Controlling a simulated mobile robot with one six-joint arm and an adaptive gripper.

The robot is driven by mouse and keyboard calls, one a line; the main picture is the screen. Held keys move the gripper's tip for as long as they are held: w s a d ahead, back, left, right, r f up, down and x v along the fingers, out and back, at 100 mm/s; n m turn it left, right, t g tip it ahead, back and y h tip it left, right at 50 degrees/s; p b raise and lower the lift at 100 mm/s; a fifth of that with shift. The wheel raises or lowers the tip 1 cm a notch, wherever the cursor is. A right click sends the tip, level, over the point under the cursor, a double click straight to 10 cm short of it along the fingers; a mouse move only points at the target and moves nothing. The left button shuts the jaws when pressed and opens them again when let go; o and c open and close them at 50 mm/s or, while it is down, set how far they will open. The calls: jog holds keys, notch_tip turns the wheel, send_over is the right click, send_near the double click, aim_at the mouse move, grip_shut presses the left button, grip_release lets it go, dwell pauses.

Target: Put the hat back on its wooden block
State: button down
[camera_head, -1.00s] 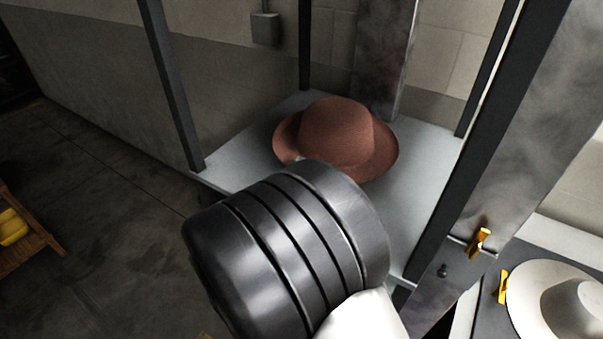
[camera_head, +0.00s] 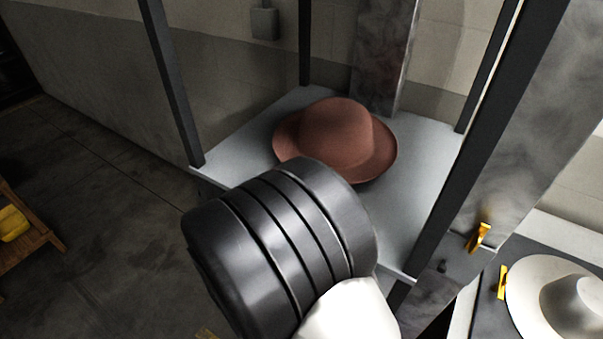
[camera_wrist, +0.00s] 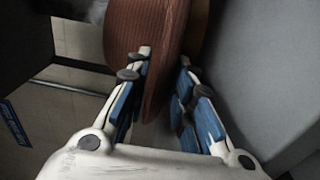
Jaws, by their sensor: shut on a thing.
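The reddish-brown hat (camera_head: 338,136), with a round crown and wide brim, is over the grey platform in the head view, crown up. In the wrist view the hat (camera_wrist: 138,28) fills the upper middle, its brim edge running down between my fingers. My gripper (camera_wrist: 164,62) is shut on the brim, one blue-padded finger on each side. In the head view my fingers are hidden behind my dark arm link. A brown strip shows behind the brim in the wrist view; I cannot tell whether it is the wooden block. No block is plainly visible under the hat.
Dark posts (camera_head: 172,80) frame the grey platform (camera_head: 412,205), with a metal column (camera_head: 383,55) behind the hat. A pale hat (camera_head: 545,295) lies on a dark surface at lower right, near brass fittings (camera_head: 480,238). A wooden shelf with a yellow item (camera_head: 12,224) stands far left.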

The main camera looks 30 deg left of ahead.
jog(key=c, duration=1.3)
grip_release()
jog(key=shift+s, duration=0.1)
